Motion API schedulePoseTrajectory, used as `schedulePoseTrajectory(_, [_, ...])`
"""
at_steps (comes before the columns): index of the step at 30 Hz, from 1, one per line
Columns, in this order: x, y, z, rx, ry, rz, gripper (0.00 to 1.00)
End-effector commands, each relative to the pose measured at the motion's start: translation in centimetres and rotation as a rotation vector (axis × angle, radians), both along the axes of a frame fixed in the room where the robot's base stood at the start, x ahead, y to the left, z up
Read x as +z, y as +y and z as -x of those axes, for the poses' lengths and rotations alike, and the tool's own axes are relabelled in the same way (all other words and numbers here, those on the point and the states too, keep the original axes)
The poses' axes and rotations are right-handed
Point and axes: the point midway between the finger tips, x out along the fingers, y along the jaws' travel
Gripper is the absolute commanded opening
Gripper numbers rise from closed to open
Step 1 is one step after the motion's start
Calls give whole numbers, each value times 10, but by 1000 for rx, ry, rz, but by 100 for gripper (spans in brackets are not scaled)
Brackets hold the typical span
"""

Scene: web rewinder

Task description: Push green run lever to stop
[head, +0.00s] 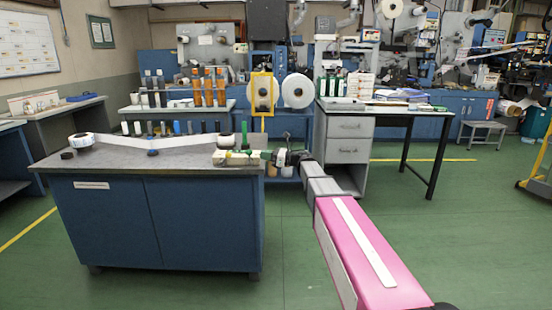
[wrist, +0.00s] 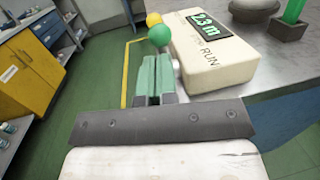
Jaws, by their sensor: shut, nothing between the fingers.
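The green run lever's round knob (wrist: 160,35) shows in the wrist view, just beyond my fingertips. It stands beside a cream box (wrist: 215,55) that carries the word RUN and a small display reading 2.3 m. My gripper (wrist: 156,60) is shut and empty, its fingers pointing at the knob. I cannot tell whether they touch it. The lever's shaft is hidden behind the fingers. In the head view my gripper (head: 282,157) is at the right end of the grey bench top, beside the cream box (head: 235,158). The lever is too small to make out there.
A yellow ball (wrist: 153,18) sits just behind the green knob. A green post (wrist: 294,12) stands on the bench past the box. The blue bench (head: 160,225) has a white web and roll (head: 82,140) on top. Green floor is open right of the bench.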

Motion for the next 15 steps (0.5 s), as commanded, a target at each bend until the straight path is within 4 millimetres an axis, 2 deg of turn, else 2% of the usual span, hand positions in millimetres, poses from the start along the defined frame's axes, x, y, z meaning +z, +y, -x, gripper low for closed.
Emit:
schedulePoseTrajectory(1, [1,9,-2,2,0,0,0])
schedulePoseTrajectory(6, [3,26,-6,1,0,0,0])
schedulePoseTrajectory(15, [3,33,-7,0,0,0,0])
